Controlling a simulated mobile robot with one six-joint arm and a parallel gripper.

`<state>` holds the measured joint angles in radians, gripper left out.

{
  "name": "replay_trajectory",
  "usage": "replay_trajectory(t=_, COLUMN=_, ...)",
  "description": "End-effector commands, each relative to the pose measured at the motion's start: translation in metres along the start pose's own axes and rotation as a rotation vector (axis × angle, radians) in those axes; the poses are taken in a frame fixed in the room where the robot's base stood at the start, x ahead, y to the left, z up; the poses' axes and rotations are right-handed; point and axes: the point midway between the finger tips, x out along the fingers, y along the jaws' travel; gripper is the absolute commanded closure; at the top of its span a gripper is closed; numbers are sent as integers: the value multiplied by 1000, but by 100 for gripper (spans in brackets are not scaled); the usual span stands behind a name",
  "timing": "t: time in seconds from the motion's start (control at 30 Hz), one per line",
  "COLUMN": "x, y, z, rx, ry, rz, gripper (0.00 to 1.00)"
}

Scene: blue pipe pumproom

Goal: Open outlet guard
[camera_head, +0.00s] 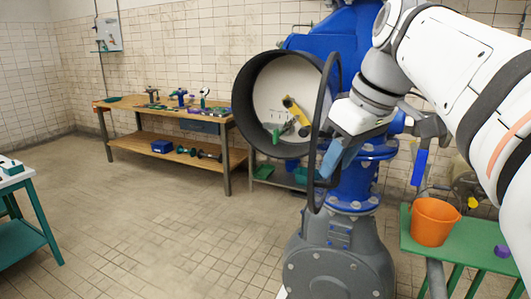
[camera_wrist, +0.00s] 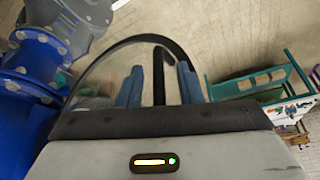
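The outlet guard (camera_head: 316,130) is a thin black round frame, seen nearly edge-on in the head view. It stands swung out from the wide black outlet (camera_head: 243,98), whose mouth is uncovered. In the wrist view the guard's clear pane and black rim (camera_wrist: 95,62) arch beyond my gripper. My gripper (camera_head: 342,160) is at the guard, on its right side in the head view. In the wrist view its two blue fingers (camera_wrist: 159,84) are apart, with a black bar of the guard between them and gaps visible on both sides. Whether either finger touches the guard is unclear.
Yellow (camera_head: 296,110) and green (camera_head: 285,131) items show inside the outlet. Blue pipework (camera_head: 355,185) stands behind my gripper. An orange bucket (camera_head: 434,222) sits on a green bench (camera_head: 470,252) at right. A wooden workbench (camera_head: 170,112) stands at the back left. The middle floor is clear.

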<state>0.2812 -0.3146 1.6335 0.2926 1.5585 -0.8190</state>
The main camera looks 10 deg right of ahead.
Motion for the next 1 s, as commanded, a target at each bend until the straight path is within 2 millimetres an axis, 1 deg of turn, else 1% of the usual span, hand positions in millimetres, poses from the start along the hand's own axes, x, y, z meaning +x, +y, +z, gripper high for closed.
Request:
replay_trajectory(t=0.07, x=-4, y=0, z=0, rx=1, ry=1, rz=1, gripper=68)
replay_trajectory(t=0.17, x=-17, y=0, z=0, rx=0, ry=2, rz=3, gripper=68)
replay_trajectory(t=0.4, x=-59, y=0, z=1, rx=2, ry=1, rz=3, gripper=68)
replay_trajectory(t=0.5, x=-70, y=0, z=1, rx=1, ry=0, rz=2, gripper=68)
replay_trajectory(t=0.67, x=-78, y=-1, z=2, rx=1, ry=0, rz=0, gripper=68)
replay_trajectory(t=1.0, x=-78, y=-1, z=2, rx=1, ry=0, rz=0, gripper=68)
